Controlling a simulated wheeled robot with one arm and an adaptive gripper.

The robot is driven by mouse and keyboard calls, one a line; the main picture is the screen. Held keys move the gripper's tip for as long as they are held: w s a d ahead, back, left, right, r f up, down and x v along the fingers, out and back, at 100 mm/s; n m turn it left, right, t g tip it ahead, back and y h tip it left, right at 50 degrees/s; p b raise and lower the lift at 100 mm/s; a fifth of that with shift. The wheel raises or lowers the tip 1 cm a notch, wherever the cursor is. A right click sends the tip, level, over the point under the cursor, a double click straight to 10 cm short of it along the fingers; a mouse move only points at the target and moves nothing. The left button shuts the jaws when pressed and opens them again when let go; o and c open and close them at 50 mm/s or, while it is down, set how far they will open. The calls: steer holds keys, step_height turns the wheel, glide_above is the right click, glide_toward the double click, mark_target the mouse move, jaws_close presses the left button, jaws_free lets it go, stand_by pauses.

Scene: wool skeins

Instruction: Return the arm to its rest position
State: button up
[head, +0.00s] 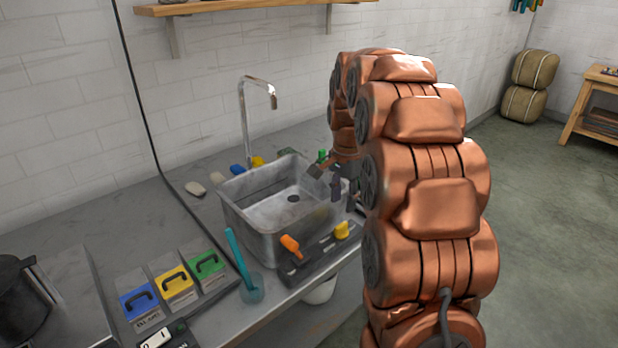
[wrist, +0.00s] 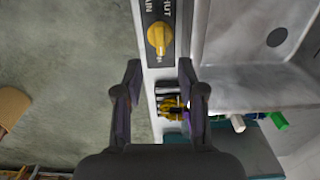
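My copper arm rises on the right of the head view and bends over toward the sink's right end. My gripper (head: 343,198) points down there, beside the sink's right wall. In the wrist view my gripper (wrist: 158,68) has its two dark fingers spread apart, with nothing held between them. A yellow knob (wrist: 160,38) on a dark labelled panel (wrist: 151,8) shows just beyond the fingertips. The yellow knob (head: 341,230) also shows in the head view, on the panel along the sink's front.
The metal sink (head: 262,230) and its tap (head: 243,120) stand close to my gripper. Floor (head: 560,230) at right is clear.

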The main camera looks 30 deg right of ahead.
steer(key=s+a+r+n+g+p, duration=0.1)
steer(key=s+a+r+n+p, duration=0.2)
steer(key=s+a+n, duration=0.5)
steer(key=s+a+r+n+p, duration=0.3)
steer(key=s+a, duration=0.7)
steer(key=s, duration=0.3)
steer(key=s+a+f+n, duration=0.1)
steer(key=s+n, duration=0.1)
steer(key=s, duration=0.3)
steer(key=s+a+f+n+p, duration=0.1)
steer(key=s+a+n, duration=0.1)
steer(key=s, duration=0.3)
steer(key=shift+n+g, duration=0.3)
steer(key=shift+g, duration=0.1)
